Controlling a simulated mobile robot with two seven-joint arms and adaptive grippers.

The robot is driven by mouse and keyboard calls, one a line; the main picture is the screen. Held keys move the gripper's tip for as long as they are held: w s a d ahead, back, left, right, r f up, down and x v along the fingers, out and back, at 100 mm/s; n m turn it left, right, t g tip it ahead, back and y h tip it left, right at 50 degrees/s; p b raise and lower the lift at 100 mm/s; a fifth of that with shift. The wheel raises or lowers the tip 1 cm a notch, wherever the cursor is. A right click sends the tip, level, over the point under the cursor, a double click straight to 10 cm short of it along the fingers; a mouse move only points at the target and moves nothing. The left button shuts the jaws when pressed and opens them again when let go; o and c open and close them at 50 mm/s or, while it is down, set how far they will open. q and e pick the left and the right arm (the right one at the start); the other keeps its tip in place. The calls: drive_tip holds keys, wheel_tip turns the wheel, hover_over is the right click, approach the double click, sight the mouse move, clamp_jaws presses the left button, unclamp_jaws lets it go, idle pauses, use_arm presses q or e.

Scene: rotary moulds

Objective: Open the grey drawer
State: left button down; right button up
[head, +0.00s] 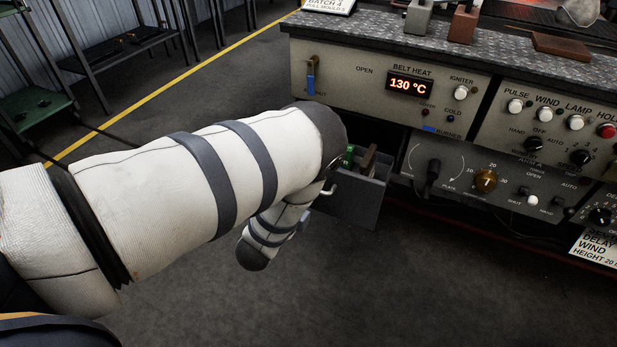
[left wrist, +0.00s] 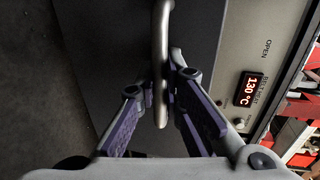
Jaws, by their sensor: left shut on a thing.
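The grey drawer (head: 345,207) stands pulled out from under the console in the head view. A green thing (head: 348,156) and a brown thing (head: 368,158) show inside it. Its pale metal handle (head: 330,190) is partly covered by my left arm. In the left wrist view the handle (left wrist: 160,40) is a bar across the dark grey drawer front (left wrist: 105,50). My left gripper (left wrist: 160,88) is shut on this handle, with a finger on each side of it. My arm hides most of that gripper in the head view. My right gripper is in neither view.
The console (head: 340,70) has a 130 °C display (head: 408,86), knobs and buttons above and right of the drawer. A lower panel (head: 465,180) stands right beside the drawer. Dark floor (head: 400,290) is clear in front. Racks (head: 125,45) stand at the back left.

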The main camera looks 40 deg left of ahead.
use_arm(q)
drive_tip(key=c, duration=2)
unclamp_jaws()
drive_tip(key=shift+o, duration=0.2)
drive_tip(key=shift+s, duration=0.1)
drive_tip(key=v, duration=1.1)
drive_tip(key=shift+s, duration=0.35)
drive_tip(key=shift+d+r, duration=0.1)
drive_tip(key=shift+r, duration=0.05)
